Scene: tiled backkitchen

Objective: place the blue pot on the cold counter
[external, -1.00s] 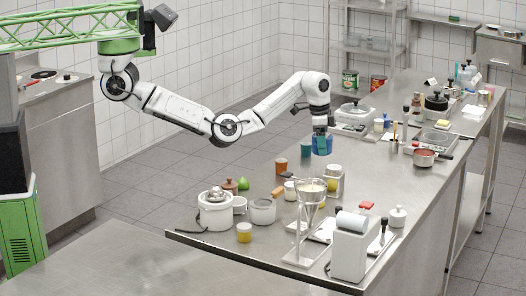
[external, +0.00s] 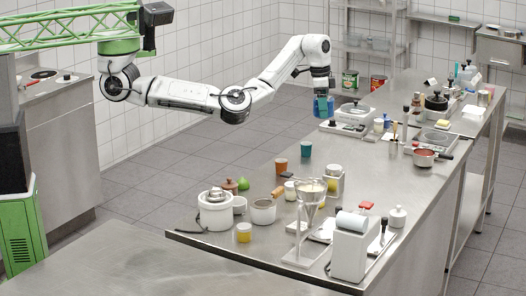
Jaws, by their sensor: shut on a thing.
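The blue pot (external: 322,108) hangs in the air above the far left edge of the long steel counter (external: 375,160). My gripper (external: 320,92) points down and is shut on the pot from above. The pot looks upright; its rim is partly hidden by the gripper. Several steel worktops are in view, and I cannot tell which one is the cold counter.
An orange cup (external: 281,166) and a teal cup (external: 306,150) stand below. A white scale (external: 347,115) stands close to the pot's right. A white cooker (external: 216,211) and a funnel stand (external: 309,215) are nearer. The front left worktop (external: 130,265) is bare.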

